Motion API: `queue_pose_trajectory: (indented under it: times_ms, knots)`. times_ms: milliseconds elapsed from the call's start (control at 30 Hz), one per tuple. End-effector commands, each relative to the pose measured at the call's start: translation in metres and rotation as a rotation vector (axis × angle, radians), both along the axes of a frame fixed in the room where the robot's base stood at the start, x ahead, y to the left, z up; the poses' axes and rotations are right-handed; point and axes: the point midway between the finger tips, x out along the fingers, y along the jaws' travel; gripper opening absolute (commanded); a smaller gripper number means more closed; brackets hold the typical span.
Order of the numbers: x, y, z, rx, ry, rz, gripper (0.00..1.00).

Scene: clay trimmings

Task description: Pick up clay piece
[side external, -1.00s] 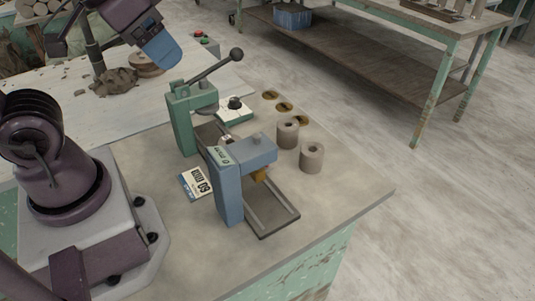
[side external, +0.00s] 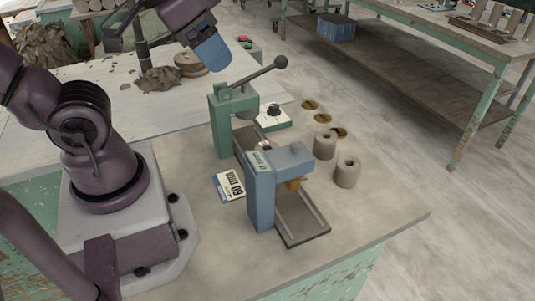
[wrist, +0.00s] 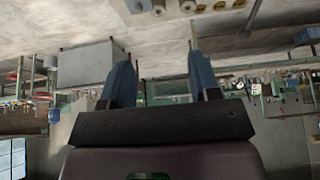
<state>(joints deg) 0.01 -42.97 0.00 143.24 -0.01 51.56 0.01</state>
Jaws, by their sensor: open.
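My gripper (side external: 212,52) is raised above the far part of the bench in the side view, its blue fingers pointing down to the right. In the wrist view my gripper (wrist: 163,75) has its two blue fingers wide apart with nothing between them. A rough brown clay lump (side external: 160,78) lies on the pale board, left of and below the gripper in the picture. Two grey-brown cylinders with holes, one farther back (side external: 325,145) and one nearer (side external: 347,173), stand upright on the bench. I cannot tell which is the clay piece.
A green lever press (side external: 222,125) and a blue press (side external: 262,190) stand mid-bench, the lever rising near my gripper. A labelled card (side external: 229,186) lies beside them. Round brown discs (side external: 190,62) and a white control box (side external: 273,118) are behind. The bench's front right is clear.

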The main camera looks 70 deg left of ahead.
Motion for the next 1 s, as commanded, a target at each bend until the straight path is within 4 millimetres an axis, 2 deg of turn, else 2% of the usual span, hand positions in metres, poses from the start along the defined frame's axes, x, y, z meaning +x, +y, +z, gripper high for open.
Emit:
queue_pose_trajectory:
  times_ms: [367,400,533,567,867,1000]
  knots:
    - [0.0,0.0,0.0,0.0,0.0,0.0,0.57]
    - [0.0,0.0,0.0,0.0,0.0,0.0,0.61]
    - [0.0,0.0,0.0,0.0,0.0,0.0,0.91]
    - [0.0,0.0,0.0,0.0,0.0,0.0,0.93]
    - [0.004,0.004,-0.002,0.014,-0.004,0.008,0.93]
    - [0.033,0.028,-0.015,0.106,-0.041,0.034,0.93]
